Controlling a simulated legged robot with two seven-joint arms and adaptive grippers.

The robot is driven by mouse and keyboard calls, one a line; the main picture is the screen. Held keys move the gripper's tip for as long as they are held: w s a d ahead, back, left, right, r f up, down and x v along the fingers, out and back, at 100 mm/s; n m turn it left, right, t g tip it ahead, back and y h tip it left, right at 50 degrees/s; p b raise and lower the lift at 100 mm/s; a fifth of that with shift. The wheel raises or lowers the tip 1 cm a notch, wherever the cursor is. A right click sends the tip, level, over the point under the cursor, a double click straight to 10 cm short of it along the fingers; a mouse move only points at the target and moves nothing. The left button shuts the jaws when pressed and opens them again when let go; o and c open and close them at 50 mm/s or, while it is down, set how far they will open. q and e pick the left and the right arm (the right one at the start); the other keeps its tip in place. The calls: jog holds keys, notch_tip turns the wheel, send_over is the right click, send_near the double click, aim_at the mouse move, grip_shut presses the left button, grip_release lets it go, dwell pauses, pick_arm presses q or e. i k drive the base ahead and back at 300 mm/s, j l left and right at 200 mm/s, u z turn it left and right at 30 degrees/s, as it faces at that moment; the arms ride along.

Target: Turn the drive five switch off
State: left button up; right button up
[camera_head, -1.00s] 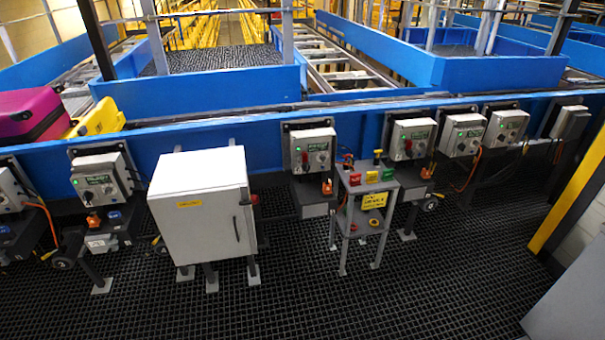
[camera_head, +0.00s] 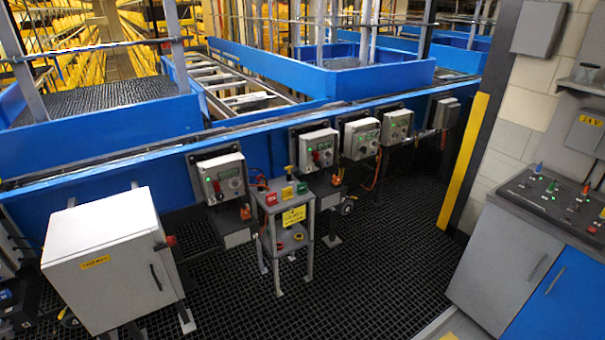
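Several grey drive boxes with small knobs and switches are fixed along the blue conveyor side. One is left of centre (camera_head: 222,178), one near the middle (camera_head: 319,149), and others follow to the right (camera_head: 361,138), (camera_head: 397,126). The farthest box (camera_head: 442,112) shows mostly its side. Green lit displays or lamps show on some of them. Their labels are too small to read, so I cannot tell which is drive five or how its switch is set. Neither of my grippers is in view.
A white cabinet (camera_head: 100,250) stands at front left. A small grey stand (camera_head: 270,222) with red, green and yellow parts stands before the conveyor. Dark grid floor (camera_head: 370,265) between is clear.

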aim_at(219, 195)
jog(key=i+u, duration=0.15)
jog(key=u, duration=0.25)
jog(key=i+l+u, duration=0.1)
jog(key=u, duration=0.25)
jog(key=i+l+u, duration=0.15)
jog(key=u, duration=0.25)
jog(key=i+l+u, duration=0.1)
jog(key=u, duration=0.3)
jog(key=k+l, duration=0.05)
jog(key=l, duration=0.05)
